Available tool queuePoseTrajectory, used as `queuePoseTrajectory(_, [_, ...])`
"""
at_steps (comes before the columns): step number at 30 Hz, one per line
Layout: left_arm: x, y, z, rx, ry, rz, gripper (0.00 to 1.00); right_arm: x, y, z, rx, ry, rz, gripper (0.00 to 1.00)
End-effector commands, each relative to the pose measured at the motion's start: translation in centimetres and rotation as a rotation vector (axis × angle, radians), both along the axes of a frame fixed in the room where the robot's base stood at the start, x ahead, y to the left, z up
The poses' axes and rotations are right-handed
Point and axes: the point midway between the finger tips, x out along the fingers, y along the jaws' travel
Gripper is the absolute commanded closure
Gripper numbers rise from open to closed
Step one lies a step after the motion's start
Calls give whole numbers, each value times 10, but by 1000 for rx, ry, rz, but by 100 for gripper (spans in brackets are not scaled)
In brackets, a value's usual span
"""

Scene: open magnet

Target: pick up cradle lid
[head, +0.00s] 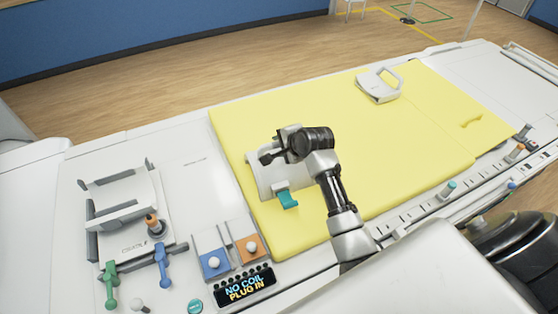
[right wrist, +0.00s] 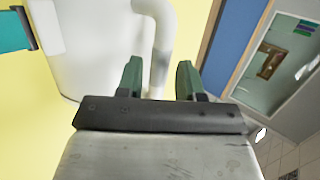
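The white curved lid with a teal latch, which I take as the cradle lid (head: 265,170), lies on the left part of the yellow pad (head: 340,215). My right gripper (head: 275,150) is over its far side and hides part of it. In the right wrist view the lid (right wrist: 85,50) has a white tubular handle (right wrist: 160,60). The green fingers of my right gripper (right wrist: 160,78) stand open on either side of this handle, with gaps showing. My left gripper is not in view.
A second white piece with a loop handle (head: 378,87) lies at the pad's far edge. A white cradle-like holder (head: 122,195) with green and blue levers stands at left. A display (head: 245,287) reads "NO COIL PLUG IN". The pad's right half is mostly clear.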

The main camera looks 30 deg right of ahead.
Motion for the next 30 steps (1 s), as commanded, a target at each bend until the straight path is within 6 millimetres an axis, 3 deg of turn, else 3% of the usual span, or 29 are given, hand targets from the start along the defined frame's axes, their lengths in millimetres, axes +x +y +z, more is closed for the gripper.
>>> queuePoseTrajectory(5, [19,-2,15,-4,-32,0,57,16,-7,-12,0,3,-1,63])
queuePoseTrajectory(12, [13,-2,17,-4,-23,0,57,30,-3,-27,0,0,0,63])
queuePoseTrajectory(20, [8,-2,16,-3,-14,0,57,31,-3,-28,-1,-1,-1,63])
queuePoseTrajectory(27, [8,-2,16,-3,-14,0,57,31,-3,-28,-1,0,-1,100])
queuePoseTrajectory(30, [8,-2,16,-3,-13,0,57,31,-3,-29,-1,0,0,100])
